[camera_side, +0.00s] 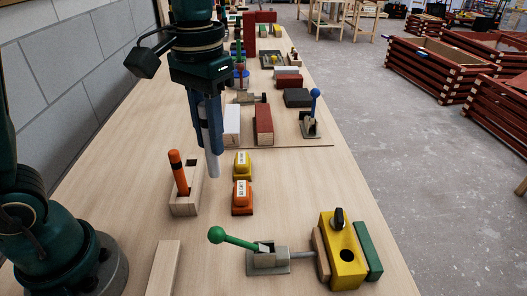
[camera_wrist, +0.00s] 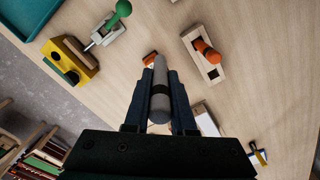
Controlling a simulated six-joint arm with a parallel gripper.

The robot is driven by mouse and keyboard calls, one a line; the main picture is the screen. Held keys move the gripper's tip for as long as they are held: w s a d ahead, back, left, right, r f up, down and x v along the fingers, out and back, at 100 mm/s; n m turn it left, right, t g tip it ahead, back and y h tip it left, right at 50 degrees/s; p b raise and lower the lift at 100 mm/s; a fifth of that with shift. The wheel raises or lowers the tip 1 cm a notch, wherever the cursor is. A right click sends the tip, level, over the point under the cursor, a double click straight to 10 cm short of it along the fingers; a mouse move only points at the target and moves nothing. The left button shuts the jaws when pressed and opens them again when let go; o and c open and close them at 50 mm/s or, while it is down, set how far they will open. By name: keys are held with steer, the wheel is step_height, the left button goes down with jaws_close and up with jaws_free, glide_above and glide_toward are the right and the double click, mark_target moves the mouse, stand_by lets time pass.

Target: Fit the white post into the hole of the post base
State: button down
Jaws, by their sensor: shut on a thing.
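The white post (camera_side: 213,166) is held upright between the blue fingers of my gripper (camera_side: 209,135), its lower end sticking out below them above the table. In the wrist view the post (camera_wrist: 160,98) looks grey, has a dark band and lies between both fingers. A yellow block (camera_side: 336,230) with a round dark hole in its top, which looks like the post base, sits at the front right, well apart from the post. It has a black knob and also shows in the wrist view (camera_wrist: 82,66). The hole looks empty.
A wooden holder (camera_side: 184,202) with an orange post (camera_side: 178,172) and a dark square hole stands near my gripper. A toggle clamp with a green handle (camera_side: 235,239) touches a wooden pad beside the yellow block. Yellow (camera_side: 242,165) and orange (camera_side: 242,197) labelled pieces stand between.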

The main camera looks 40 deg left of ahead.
steer(key=shift+m, duration=0.6)
steer(key=w+a+n, duration=0.2)
steer(key=a+n, duration=1)
steer(key=a, duration=1.2)
steer(key=shift+w+d+f, duration=1.35)
steer(key=shift+f, duration=0.6)
steer(key=shift+w+d+f, duration=1.35)
steer(key=shift+w+f, duration=0.05)
steer(key=shift+f, duration=0.55)
steer(key=shift+w+d+f, duration=1.35)
steer(key=shift+f, duration=0.6)
steer(key=shift+f, duration=0.15)
